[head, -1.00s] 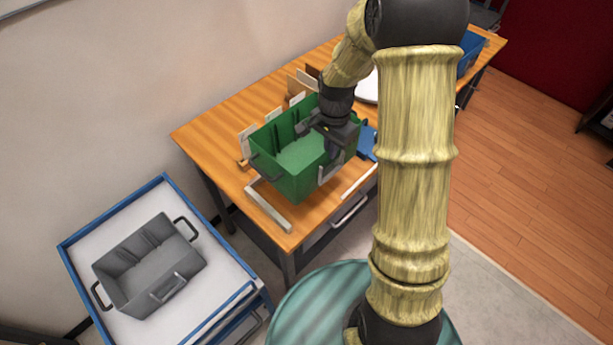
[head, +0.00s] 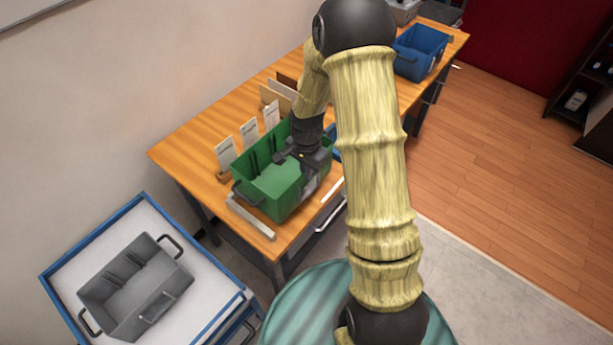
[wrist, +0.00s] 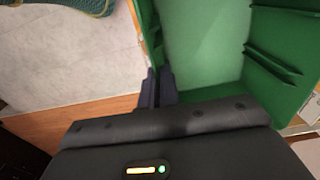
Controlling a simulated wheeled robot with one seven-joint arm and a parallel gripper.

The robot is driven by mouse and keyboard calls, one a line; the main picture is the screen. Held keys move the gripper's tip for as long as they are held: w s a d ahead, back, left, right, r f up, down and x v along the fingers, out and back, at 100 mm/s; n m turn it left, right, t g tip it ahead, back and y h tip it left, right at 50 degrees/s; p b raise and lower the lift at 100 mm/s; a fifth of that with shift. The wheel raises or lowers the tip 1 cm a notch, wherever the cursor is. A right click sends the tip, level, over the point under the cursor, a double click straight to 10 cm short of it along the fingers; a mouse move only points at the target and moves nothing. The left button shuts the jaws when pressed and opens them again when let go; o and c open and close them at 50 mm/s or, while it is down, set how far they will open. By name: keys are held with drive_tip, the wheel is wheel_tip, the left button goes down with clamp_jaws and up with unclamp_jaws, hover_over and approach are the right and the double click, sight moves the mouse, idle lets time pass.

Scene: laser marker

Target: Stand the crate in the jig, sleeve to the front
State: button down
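The green crate (head: 258,185) is upright at the near end of the wooden table, between the pale strips of the jig (head: 252,219). I cannot tell whether its base touches the tabletop. A pale sleeve (head: 309,188) shows partly on its front-right face, toward my base. My gripper (head: 300,165) is at the rim of that side. In the wrist view, the gripper's dark fingers (wrist: 157,88) sit on both sides of the green wall, closed on it. The crate's inside looks empty.
White cards (head: 249,134) stand in wooden holders behind the crate. A grey crate (head: 135,285) rests on a blue-edged white cart (head: 85,255) at left. A blue crate (head: 420,50) stands at the table's far end. Floor at right is clear.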

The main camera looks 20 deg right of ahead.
drive_tip(key=shift+f+p, duration=0.4)
drive_tip(key=shift+f, duration=1.3)
drive_tip(key=shift+f, duration=0.2)
drive_tip(key=c, duration=1.6)
unclamp_jaws()
drive_tip(key=shift+c, duration=0.2)
drive_tip(key=shift+r, duration=0.2)
wheel_tip(320, 180, up, 12)
drive_tip(key=b, duration=0.3)
